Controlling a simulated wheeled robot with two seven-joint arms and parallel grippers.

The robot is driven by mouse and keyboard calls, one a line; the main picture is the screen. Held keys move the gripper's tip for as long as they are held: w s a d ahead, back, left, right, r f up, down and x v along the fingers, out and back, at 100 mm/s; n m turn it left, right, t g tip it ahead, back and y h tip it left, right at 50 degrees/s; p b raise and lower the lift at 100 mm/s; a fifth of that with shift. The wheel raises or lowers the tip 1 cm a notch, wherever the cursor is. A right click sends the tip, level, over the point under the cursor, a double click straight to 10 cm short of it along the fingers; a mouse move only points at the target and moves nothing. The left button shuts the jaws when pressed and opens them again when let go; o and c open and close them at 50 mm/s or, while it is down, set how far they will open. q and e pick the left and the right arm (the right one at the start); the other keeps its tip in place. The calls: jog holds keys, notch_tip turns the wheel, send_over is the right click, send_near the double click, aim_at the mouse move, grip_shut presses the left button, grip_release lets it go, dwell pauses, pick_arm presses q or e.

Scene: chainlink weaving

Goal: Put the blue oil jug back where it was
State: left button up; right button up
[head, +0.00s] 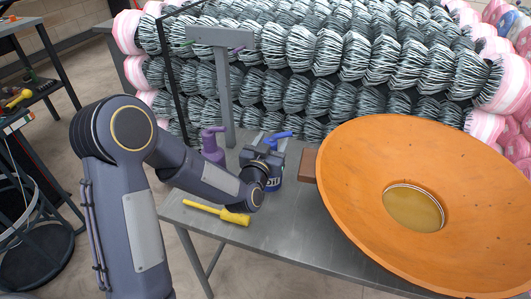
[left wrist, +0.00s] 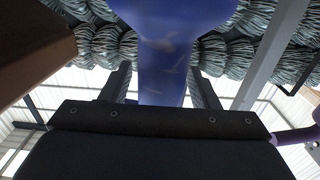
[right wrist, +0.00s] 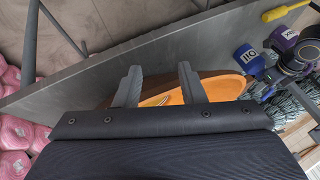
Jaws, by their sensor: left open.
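The blue oil jug (head: 276,183) stands upright on the grey metal table, with its blue spout showing above my left gripper (head: 262,160). My left gripper is at the jug's upper part and hides some of it. In the left wrist view the blue jug (left wrist: 162,50) fills the gap between the two open fingers; whether either touches it is unclear. The blue jug (right wrist: 248,58) also shows in the right wrist view, with its OIL label. My right gripper (right wrist: 158,78) is open, with nothing held between its fingers, and is out of the head view.
A purple jug (head: 212,148) stands behind left of the blue jug. A yellow-handled tool (head: 232,216) lies near the table's front edge.

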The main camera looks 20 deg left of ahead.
pick_arm(q)
jog(key=s+a+n+g+h+b, duration=0.1)
jog(key=s+g, duration=1.1)
jog(key=s, duration=2.3)
jog(key=shift+s+a+f+n+h, duration=0.3)
jog(key=shift+a+n+h, duration=0.3)
jog(key=shift+a+h, duration=0.55)
jog(key=shift+r, duration=0.1)
notch_tip(320, 180, up, 14)
jog(key=p, duration=1.3)
jog(key=shift+p, duration=0.4)
